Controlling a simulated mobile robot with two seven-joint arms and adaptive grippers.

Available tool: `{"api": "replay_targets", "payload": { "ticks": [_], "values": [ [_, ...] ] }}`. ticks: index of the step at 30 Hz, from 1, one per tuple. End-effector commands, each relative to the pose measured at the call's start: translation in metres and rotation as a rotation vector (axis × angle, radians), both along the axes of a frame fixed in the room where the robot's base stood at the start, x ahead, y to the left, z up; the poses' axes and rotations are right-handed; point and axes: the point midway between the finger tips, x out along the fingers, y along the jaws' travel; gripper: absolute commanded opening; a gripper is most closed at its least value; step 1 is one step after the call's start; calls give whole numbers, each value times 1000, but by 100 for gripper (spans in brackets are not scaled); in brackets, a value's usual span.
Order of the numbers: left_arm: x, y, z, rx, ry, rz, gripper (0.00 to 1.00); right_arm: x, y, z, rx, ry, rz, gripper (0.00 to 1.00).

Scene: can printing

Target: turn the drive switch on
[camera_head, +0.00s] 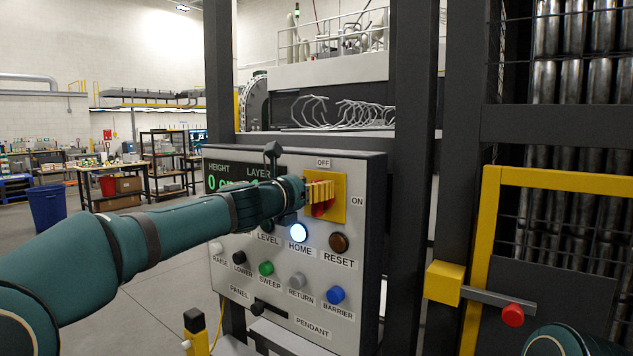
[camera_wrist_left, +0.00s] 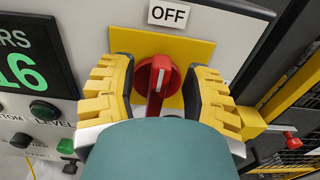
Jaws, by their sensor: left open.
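The drive switch is a red rotary knob (camera_wrist_left: 158,80) on a yellow square plate (camera_head: 339,188), at the upper right of the grey control panel. An OFF label (camera_wrist_left: 169,13) is above the plate, and an ON label (camera_head: 358,201) is to its right. The knob's grip bar and white line look roughly upright, in line with OFF. My left gripper (camera_head: 318,192) is at the knob and hides part of it in the head view. In the left wrist view, its yellow-backed fingers (camera_wrist_left: 161,76) are open, one on each side of the knob, with gaps visible. My right gripper is not in view.
Close below the switch are the lit HOME button (camera_head: 299,232) and the brown RESET button (camera_head: 339,243). A green-digit display (camera_head: 222,179) is to the left. A yellow-framed mesh gate (camera_head: 560,180) with a red knob (camera_head: 513,314) stands at the right.

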Motion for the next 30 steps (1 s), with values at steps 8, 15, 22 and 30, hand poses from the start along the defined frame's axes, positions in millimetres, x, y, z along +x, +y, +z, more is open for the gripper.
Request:
{"api": "replay_targets", "payload": {
  "ticks": [8,15,22,30],
  "values": [
    [12,-9,0,0,0,0,48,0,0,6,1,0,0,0],
    [12,-9,0,1,-1,0,47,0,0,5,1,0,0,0],
    [12,-9,0,1,-1,0,0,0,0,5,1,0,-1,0],
    [11,-9,-1,19,-14,0,0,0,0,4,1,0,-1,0]
  ]
}}
